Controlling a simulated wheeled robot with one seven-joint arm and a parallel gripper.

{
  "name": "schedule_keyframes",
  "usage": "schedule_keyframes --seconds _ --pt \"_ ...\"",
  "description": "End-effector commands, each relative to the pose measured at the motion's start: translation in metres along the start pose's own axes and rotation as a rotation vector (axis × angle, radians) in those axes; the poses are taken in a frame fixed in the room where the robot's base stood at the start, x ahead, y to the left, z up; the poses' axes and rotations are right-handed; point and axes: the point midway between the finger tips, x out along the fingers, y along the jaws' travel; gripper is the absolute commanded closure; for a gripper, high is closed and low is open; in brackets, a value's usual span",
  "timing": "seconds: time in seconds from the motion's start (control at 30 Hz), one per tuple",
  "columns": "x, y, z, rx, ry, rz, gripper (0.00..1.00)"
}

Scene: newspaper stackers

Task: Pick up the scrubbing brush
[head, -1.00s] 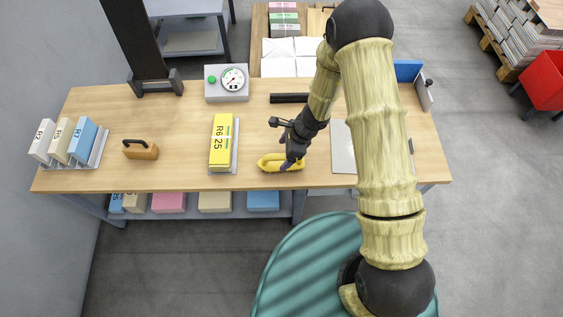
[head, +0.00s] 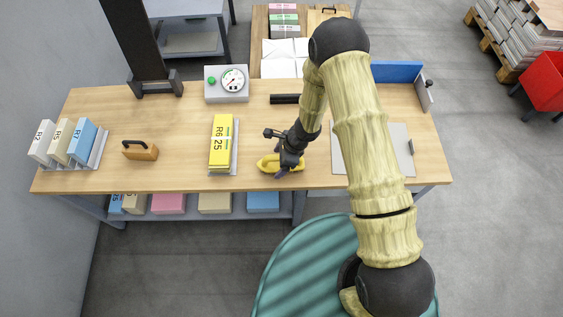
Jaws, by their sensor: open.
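A wooden block with a dark arched handle (head: 140,150) sits on the left part of the table and looks like the scrubbing brush. A yellow rounded object (head: 267,164) lies near the table's front edge; I cannot tell exactly what it is. My gripper (head: 286,168) is open, pointing down at the yellow object and hiding part of it. I cannot tell whether the fingers touch it. The wooden block stands well to the left of my gripper, with nothing touching it.
A yellow stack marked R6 25 (head: 221,142) stands between the wooden block and my gripper. A rack of labelled blocks (head: 102,150) is at far left. A gauge box (head: 227,84) and a black bar (head: 285,99) lie behind. A grey board (head: 398,150) is at right.

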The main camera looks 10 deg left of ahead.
Motion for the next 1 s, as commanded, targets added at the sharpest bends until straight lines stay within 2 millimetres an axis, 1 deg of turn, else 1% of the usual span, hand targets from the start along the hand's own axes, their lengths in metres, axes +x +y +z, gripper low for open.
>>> schedule_keyframes --seconds 0.33,0.47,0.5,0.6,0.87,1.0 --pt "0.0 0.0 0.0 0.0 0.0 0.0 0.2" --pt "0.0 0.0 0.0 0.0 0.0 0.0 0.45" --pt "0.0 0.0 0.0 0.0 0.0 0.0 0.53" --pt "0.0 0.0 0.0 0.0 0.0 0.0 0.71" --pt "-0.002 0.0 0.001 0.0 -0.001 -0.001 0.71" --pt "-0.012 -0.001 0.005 0.0 -0.002 -0.002 0.71"
